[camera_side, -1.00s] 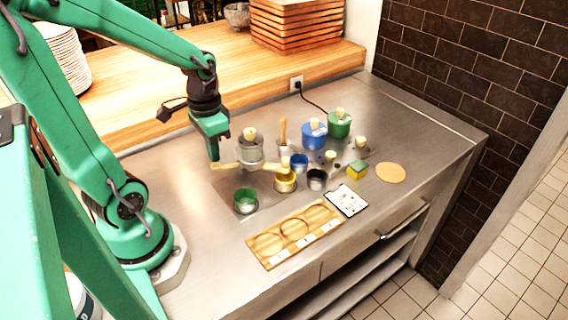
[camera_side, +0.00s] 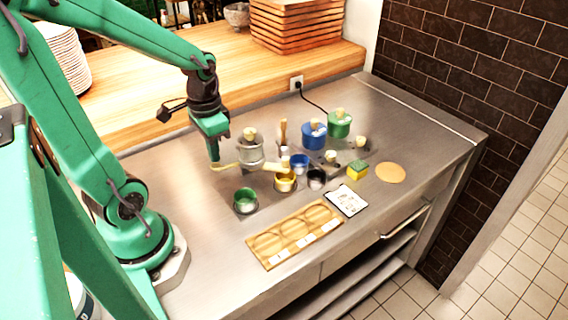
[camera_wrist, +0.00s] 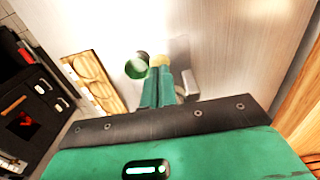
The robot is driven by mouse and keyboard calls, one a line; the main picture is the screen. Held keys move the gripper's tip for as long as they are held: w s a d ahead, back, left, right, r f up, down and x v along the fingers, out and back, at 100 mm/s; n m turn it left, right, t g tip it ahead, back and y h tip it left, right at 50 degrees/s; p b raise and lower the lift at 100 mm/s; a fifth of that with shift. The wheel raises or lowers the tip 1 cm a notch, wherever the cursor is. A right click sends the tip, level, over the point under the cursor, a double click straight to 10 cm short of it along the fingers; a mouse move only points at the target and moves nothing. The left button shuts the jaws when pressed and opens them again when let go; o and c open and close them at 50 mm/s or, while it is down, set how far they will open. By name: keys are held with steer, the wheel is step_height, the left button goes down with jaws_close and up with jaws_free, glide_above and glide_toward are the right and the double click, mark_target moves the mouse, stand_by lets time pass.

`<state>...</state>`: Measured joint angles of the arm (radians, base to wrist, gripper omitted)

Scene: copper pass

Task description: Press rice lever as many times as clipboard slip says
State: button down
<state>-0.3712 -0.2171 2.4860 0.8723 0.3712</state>
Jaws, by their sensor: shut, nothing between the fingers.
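The grey lidded canister (camera_side: 250,148) stands at the back left of the dispenser group, with a pale lever (camera_side: 228,166) reaching left from its front. I cannot read a rice label on it. My gripper (camera_side: 214,160) points down with its tips at the lever's left end; whether they touch is unclear. In the wrist view my gripper (camera_wrist: 158,72) is shut and empty, with a yellowish piece (camera_wrist: 158,60) just beyond the tips. The clipboard (camera_side: 347,201) lies flat on the steel counter, its slip too small to read.
Blue (camera_side: 313,135) and green (camera_side: 339,124) canisters stand at the back. A green cup (camera_side: 245,200), yellow cup (camera_side: 285,181) and wooden tray (camera_side: 264,260) sit in front. A sponge (camera_side: 357,171) and tan disc (camera_side: 390,173) lie right. The counter's left part is clear.

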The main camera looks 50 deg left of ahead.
mark_target(216, 165)
steer(key=shift+f, duration=1.95)
stand_by(2.0)
steer(key=shift+r, duration=1.95)
